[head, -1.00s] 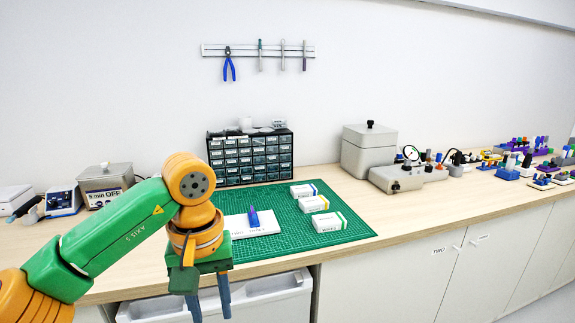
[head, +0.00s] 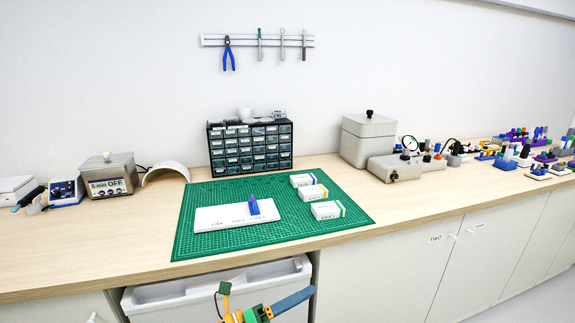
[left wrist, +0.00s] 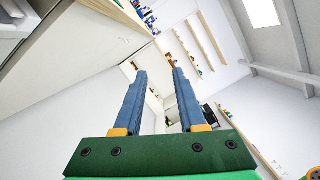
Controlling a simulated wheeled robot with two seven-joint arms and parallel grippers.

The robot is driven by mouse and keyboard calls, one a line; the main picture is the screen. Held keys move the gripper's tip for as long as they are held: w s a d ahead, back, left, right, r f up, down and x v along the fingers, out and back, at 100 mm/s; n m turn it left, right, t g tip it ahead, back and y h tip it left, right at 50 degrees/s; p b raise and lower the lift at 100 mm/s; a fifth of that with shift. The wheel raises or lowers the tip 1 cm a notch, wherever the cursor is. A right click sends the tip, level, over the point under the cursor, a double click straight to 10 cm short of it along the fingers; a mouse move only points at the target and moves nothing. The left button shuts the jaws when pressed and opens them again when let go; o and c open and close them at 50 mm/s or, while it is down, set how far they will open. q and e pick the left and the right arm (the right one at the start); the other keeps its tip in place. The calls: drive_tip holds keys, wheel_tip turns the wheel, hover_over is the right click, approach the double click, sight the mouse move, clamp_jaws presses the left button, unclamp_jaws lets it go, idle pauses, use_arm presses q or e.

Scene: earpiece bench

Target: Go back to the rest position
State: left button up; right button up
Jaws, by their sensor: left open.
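My left gripper shows at the bottom of the head view (head: 268,308), low in front of the bench and the open drawer, partly cut off by the frame edge. In the left wrist view its two blue fingers (left wrist: 154,78) stand apart with nothing between them. The wrist camera looks past the bench front toward the room and ceiling. My right gripper is in neither view.
A green cutting mat (head: 190,235) holds a white board (head: 220,218) with a blue and purple piece (head: 253,205), and several small white boxes (head: 327,210). A white drawer (head: 160,298) sticks out below.

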use_arm(q)
drive_tip(key=a+f+n+t+y, duration=0.2)
drive_tip(key=a+f+n+y, duration=0.2)
drive_tip(key=f+n, duration=0.3)
drive_tip(key=a+f+n+t+y, duration=0.2)
drive_tip(key=a+f+n+y, duration=0.1)
drive_tip(key=f+n, duration=0.35)
drive_tip(key=s+a+f+n+g+y, duration=0.1)
drive_tip(key=s+a+f+n+y, duration=0.1)
drive_tip(key=s+a+f+n, duration=0.3)
drive_tip(key=s+a+f+n+g+y, duration=0.1)
drive_tip(key=s+f+n+y, duration=0.15)
drive_tip(key=f, duration=0.35)
drive_tip(key=s+a+f+n+g+y, duration=0.1)
drive_tip(key=s+a+f+n+y, duration=0.25)
drive_tip(key=f, duration=0.25)
drive_tip(key=s+a+f+n+g, duration=0.1)
drive_tip(key=s+f+n+g, duration=0.2)
drive_tip(key=s, duration=0.7)
drive_tip(key=s+a+f+n+g+y, duration=0.1)
drive_tip(key=s+f, duration=0.4)
drive_tip(key=s, duration=0.5)
drive_tip(key=s+a+f+n+g+y, duration=0.1)
drive_tip(key=s+a+f+n+g, duration=0.2)
drive_tip(key=s, duration=0.7)
drive_tip(key=shift+s+f+n+g, duration=0.15)
drive_tip(key=shift+f+n+g, duration=0.3)
drive_tip(key=shift+n+g, duration=0.55)
